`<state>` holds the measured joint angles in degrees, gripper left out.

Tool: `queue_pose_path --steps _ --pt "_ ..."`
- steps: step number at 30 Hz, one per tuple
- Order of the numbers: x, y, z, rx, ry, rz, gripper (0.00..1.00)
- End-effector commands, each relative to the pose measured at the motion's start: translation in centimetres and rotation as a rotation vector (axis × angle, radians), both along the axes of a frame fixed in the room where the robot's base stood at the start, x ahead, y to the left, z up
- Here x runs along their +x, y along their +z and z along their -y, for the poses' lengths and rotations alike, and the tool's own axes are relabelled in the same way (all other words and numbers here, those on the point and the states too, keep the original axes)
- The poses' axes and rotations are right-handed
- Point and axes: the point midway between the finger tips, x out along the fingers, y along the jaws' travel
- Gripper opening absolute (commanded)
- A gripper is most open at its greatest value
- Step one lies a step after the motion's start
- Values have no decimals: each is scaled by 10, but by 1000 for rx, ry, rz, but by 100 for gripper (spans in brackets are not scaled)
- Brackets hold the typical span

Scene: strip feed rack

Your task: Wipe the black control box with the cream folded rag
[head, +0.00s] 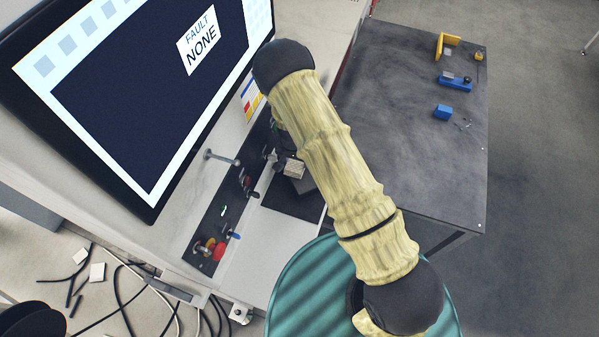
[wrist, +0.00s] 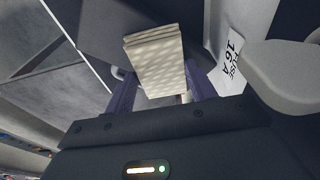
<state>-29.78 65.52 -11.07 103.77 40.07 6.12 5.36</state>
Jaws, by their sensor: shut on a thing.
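My gripper (wrist: 158,88) is shut on the cream folded rag (wrist: 155,58), which stands out from between the fingers in the wrist view. In the head view the rag (head: 294,168) shows small beside my arm, and most of my gripper is hidden behind the arm. A dark box-like shape (head: 305,184), which looks like the black control box, lies just below the rag there. In the wrist view a dark flat face (wrist: 98,32) is behind the rag. I cannot tell whether the rag touches it.
A large screen (head: 150,75) reading FAULT NONE stands left of my arm. A black panel (head: 218,215) with knobs and a red button is below it. A dark table (head: 410,90) with blue and yellow parts is at right. Loose cables (head: 125,290) lie on the floor.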

Motion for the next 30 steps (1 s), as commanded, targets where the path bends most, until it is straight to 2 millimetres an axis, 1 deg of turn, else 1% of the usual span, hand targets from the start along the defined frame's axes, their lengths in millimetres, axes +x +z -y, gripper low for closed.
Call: queue_pose_path --steps 1,7,10,24,27,30 --pt "-4 -3 1 -2 0 -8 31" --pt "-4 -3 1 -3 1 -11 31" --pt "-5 0 1 -3 1 -11 31" --pt "-2 40 1 -2 1 -5 31" --pt "-2 47 1 -2 1 -5 31" --pt "-2 49 1 -3 0 -5 31"
